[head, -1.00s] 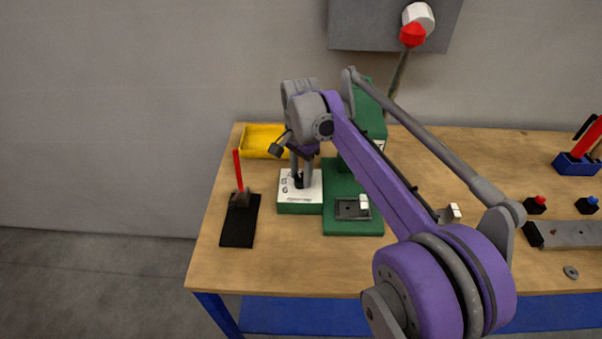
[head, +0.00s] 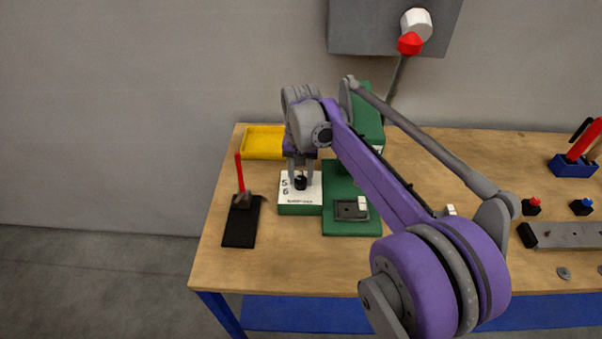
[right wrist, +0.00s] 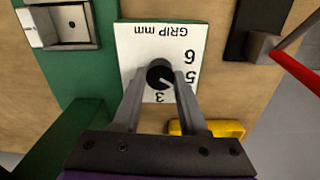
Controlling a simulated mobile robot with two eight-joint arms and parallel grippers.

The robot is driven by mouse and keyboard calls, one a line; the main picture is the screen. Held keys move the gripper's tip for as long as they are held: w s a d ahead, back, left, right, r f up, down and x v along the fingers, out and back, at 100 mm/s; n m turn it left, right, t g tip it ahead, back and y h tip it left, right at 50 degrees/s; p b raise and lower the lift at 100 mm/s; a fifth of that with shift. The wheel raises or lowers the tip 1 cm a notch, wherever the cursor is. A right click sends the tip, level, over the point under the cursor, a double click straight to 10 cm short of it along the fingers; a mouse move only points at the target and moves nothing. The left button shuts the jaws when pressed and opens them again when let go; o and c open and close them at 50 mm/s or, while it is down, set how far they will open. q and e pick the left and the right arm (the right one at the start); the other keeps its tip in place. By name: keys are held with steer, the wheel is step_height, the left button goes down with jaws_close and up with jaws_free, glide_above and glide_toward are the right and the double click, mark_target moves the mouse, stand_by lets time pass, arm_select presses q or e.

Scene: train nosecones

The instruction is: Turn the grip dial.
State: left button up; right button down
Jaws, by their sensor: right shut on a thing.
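The grip dial is a black round knob (head: 300,183) on a white plate (head: 313,196) atop a green block. In the right wrist view the dial (right wrist: 158,72) has a light pointer line slanting to the lower right, between the 5 and the 3. The plate (right wrist: 140,45) reads "GRIP mm", upside down there. My right gripper (head: 301,178) reaches down from above and is shut on the dial, one finger on each side. The fingers (right wrist: 158,84) hide part of the plate's scale. My left gripper is not in view.
A green machine base (head: 335,222) with a grey fixture stands just right of the dial block. A black pad (head: 240,228) with a red-handled tool lies to its left. A yellow tray (head: 262,155) sits behind. The table front is clear.

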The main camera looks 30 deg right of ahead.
mark_target(300, 179)
steer(key=n+p, duration=0.1)
steer(key=n, duration=0.5)
steer(key=shift+n, duration=0.3)
steer(key=n, duration=0.5)
steer(key=shift+n+p, duration=0.3)
steer(key=shift+p, duration=0.1)
steer(key=shift+a, duration=0.1)
steer(key=shift+c, duration=2.2)
jaws_free()
steer(key=shift+r, duration=0.1)
step_height(300, 179, up, 11)
steer(key=shift+f+p, duration=0.2)
steer(key=shift+p, duration=0.25)
